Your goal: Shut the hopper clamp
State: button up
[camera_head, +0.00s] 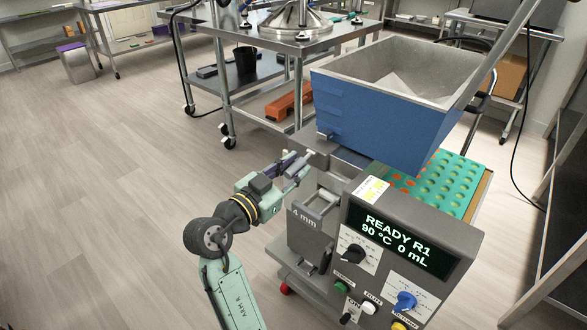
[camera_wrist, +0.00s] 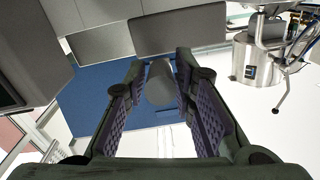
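The blue hopper (camera_head: 385,115) sits on top of the grey depositor (camera_head: 420,225), whose display reads "READY R1, 90 °C, 0 mL". In the head view, my gripper (camera_head: 297,168) is at the machine's left side, below the hopper's near left corner. In the wrist view, my gripper (camera_wrist: 161,75) has its fingers apart, either side of a grey cylindrical piece (camera_wrist: 159,84) that looks like the clamp's handle. Narrow gaps show beside this piece, and I see no firm contact. In the head view, the gripper hides most of the clamp, so its position is unclear.
A grey "4 mm" plate with a bar handle (camera_head: 320,203) is just below my gripper. A green mould tray (camera_head: 445,184) lies behind the control panel. A steel table (camera_head: 290,40) stands at the back. The floor to the left is free.

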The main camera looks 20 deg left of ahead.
grip_shut()
jog(key=shift+f+b, duration=0.15)
jog(key=shift+b, duration=0.15)
